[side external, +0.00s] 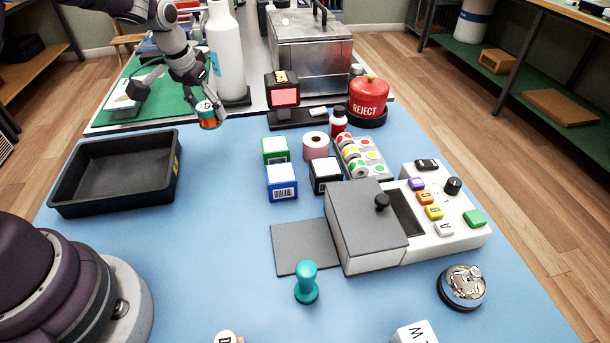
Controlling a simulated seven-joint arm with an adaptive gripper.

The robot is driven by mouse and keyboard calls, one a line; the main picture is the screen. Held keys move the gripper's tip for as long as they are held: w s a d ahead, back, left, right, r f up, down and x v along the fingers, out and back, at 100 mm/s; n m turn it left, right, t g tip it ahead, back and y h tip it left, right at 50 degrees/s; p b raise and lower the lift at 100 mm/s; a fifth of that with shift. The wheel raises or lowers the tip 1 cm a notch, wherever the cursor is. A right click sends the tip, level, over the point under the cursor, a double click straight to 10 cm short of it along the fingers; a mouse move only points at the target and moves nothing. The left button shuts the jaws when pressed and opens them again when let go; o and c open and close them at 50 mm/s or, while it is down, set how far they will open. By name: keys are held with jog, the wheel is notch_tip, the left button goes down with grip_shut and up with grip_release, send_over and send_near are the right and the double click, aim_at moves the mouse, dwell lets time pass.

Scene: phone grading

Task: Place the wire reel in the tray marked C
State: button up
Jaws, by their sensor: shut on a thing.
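My gripper (207,106) is at the upper left, shut on a small round thing with an orange band and teal rim, which looks like the wire reel (209,122). The reel is held above the far part of the blue table, to the right of and beyond a black tray (172,190). The tray has a yellow label on its right side; its letter is too small to read. The tray looks empty. The fingertips are small and partly hidden around the reel.
A white bottle (226,60) stands close behind my gripper. Green (275,150), blue (281,183) and black (325,174) boxes stand mid-table. A grey box (365,235), a teal stamp (306,284) and a bell (462,288) are nearer. The blue table (215,240) is clear right of the tray.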

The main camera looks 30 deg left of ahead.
jog(key=shift+s+a+r, duration=0.25)
jog(key=shift+a+r, duration=0.1)
jog(key=shift+r, duration=0.2)
jog(key=shift+s+a+r, duration=0.25)
jog(key=shift+a+r, duration=0.05)
jog(key=shift+r, duration=0.2)
jog(key=s+a, duration=0.4)
jog(key=s, duration=0.1)
send_over(131, 175)
jog(key=f, duration=0.1)
jog(key=s+f, duration=0.1)
jog(key=f, duration=0.1)
jog(key=shift+s+d+f, duration=0.1)
jog(key=shift+d, duration=0.05)
notch_tip(131, 175, down, 6)
jog(key=shift+r, duration=0.1)
jog(key=o, duration=1.1)
jog(key=shift+f, duration=0.2)
